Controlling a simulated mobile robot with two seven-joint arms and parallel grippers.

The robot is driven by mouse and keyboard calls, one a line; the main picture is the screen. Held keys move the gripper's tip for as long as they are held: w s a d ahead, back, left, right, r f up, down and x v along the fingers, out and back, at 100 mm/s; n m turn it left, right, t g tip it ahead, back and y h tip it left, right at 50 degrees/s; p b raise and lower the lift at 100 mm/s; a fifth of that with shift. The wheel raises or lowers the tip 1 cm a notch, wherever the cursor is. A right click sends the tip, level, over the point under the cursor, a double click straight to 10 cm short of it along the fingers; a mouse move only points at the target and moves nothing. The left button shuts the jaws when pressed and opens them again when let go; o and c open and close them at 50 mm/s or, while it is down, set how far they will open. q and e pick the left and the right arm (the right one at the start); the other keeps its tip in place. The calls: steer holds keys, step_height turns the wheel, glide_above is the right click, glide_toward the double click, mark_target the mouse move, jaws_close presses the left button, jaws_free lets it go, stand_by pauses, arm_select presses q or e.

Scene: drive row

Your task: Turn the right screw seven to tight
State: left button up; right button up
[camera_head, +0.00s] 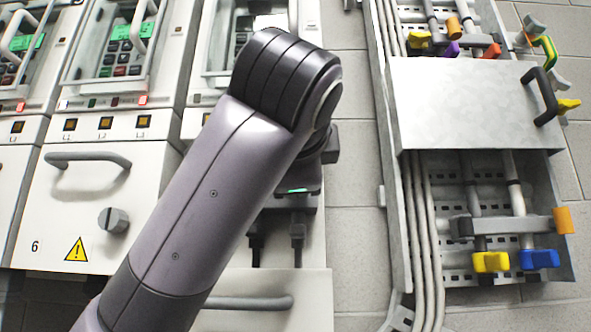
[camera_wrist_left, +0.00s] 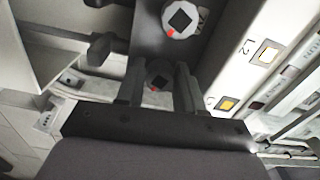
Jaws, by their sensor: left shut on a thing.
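My left gripper (camera_head: 277,262) is in front of the cabinet front to the right of cabinet 6. My arm hides much of that front, including any number. In the left wrist view a dark screw head (camera_wrist_left: 158,79) with a red mark lies between the two fingers of the left gripper (camera_wrist_left: 158,72), which is shut on it. In the head view I cannot make out this screw. A second pale round head (camera_wrist_left: 181,18) with a dark square and a red mark shows beyond the fingertips. My right gripper is in neither view.
Cabinet 6 (camera_head: 55,225) has a handle (camera_head: 87,158) and a slotted grey screw (camera_head: 113,220). A drawer handle (camera_head: 247,302) lies below my gripper. At right stands an open cable frame (camera_head: 398,205) with a grey cover (camera_head: 465,100) and coloured clamps. Tiled wall shows between.

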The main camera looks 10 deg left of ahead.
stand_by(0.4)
arm_select(q)
steer(key=o, duration=1)
steer(key=shift+c, duration=0.2)
steer(key=shift+s, duration=0.15)
steer(key=b+v, duration=0.2)
steer(key=v, duration=0.5)
